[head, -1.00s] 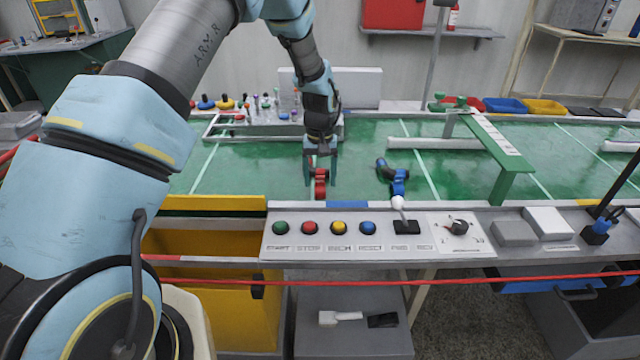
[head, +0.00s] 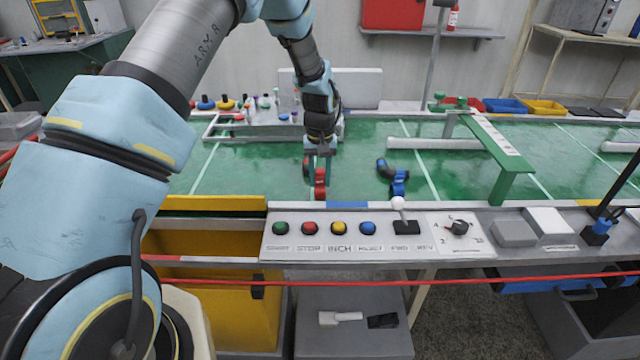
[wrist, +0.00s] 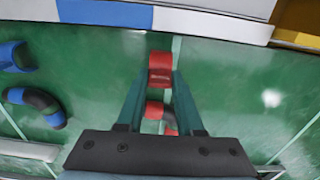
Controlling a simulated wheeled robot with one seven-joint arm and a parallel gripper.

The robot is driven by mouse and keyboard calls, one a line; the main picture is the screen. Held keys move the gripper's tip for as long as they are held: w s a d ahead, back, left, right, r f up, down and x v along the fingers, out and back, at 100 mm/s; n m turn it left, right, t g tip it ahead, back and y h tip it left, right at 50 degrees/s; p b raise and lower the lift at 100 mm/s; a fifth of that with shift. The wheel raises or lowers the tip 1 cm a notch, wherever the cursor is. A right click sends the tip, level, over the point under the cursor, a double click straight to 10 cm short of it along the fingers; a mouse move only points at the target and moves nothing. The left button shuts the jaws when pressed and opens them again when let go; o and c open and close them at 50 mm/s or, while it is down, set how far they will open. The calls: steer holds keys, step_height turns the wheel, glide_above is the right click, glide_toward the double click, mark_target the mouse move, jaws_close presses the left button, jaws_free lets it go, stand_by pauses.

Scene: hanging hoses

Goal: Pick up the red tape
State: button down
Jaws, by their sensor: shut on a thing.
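The red tape (head: 320,190) is a small red piece low over the green surface, behind the button panel. My gripper (head: 319,178) points down at it, with a finger on each side. In the wrist view the red tape (wrist: 160,66) sits between the fingertips of my gripper (wrist: 160,82), which are shut on it. More red shows further back between the fingers. I cannot tell whether it is part of the same piece or whether the tape touches the surface.
A blue and black curved piece (head: 392,172) lies right of my gripper. The control panel (head: 440,246) with coloured buttons and a white-knobbed lever (head: 398,203) is in front. A green bridge (head: 492,145) stands right. Small bottles (head: 265,102) stand behind. Green surface is clear between.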

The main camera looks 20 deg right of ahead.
step_height(320, 180, up, 10)
steer(key=b, duration=0.2)
steer(key=shift+b, duration=0.35)
steer(key=c, duration=1.1)
jaws_free()
jaws_close()
